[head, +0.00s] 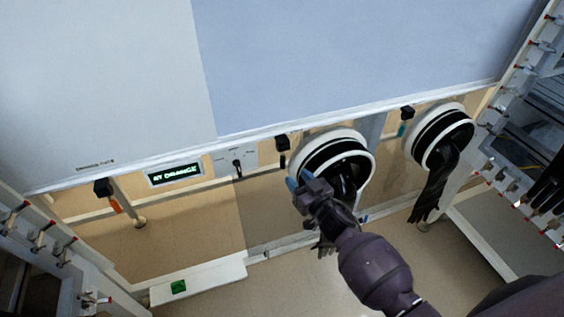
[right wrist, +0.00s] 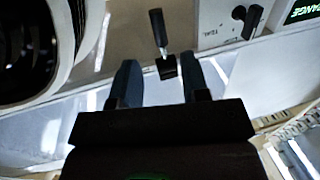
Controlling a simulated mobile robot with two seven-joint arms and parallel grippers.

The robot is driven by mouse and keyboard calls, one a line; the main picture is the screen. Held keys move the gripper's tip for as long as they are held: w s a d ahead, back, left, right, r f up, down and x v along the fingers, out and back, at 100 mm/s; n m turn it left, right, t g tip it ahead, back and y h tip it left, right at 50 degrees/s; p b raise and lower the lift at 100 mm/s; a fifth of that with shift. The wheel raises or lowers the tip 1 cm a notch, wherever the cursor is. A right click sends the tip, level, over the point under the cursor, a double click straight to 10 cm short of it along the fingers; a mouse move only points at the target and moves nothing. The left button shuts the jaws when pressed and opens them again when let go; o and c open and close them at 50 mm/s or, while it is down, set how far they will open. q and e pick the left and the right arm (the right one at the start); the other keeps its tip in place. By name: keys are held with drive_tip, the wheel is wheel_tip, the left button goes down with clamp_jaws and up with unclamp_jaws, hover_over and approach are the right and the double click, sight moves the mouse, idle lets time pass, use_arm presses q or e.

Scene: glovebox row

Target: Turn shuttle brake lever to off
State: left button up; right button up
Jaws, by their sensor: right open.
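A small lever with a black block (head: 282,142) hangs under the glovebox's front edge, left of the middle glove port. In the right wrist view it shows as a black handle (right wrist: 157,22) on a short metal shaft, with the block below. A second black lever (head: 237,168) is on a light panel; it also shows in the right wrist view (right wrist: 250,18). I cannot read which is the shuttle brake. My right gripper (head: 299,179) is open and empty. In the wrist view its blue fingers (right wrist: 162,68) flank the block, apart from it. My left gripper is not in view.
The middle glove port (head: 328,140) is right beside my right gripper, with a dark glove hanging. Another port (head: 440,122) is further right. A green-lettered display (head: 174,174) is left of the panel. A white ledge (head: 215,277) with a green button lies low left.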

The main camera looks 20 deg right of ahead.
sight(284, 164)
drive_tip(key=b+x, duration=0.1)
drive_tip(key=x, duration=0.6)
drive_tip(key=shift+w+f, duration=0.15)
drive_tip(key=shift+w+a, duration=0.15)
drive_tip(key=shift+w, duration=0.4)
clamp_jaws()
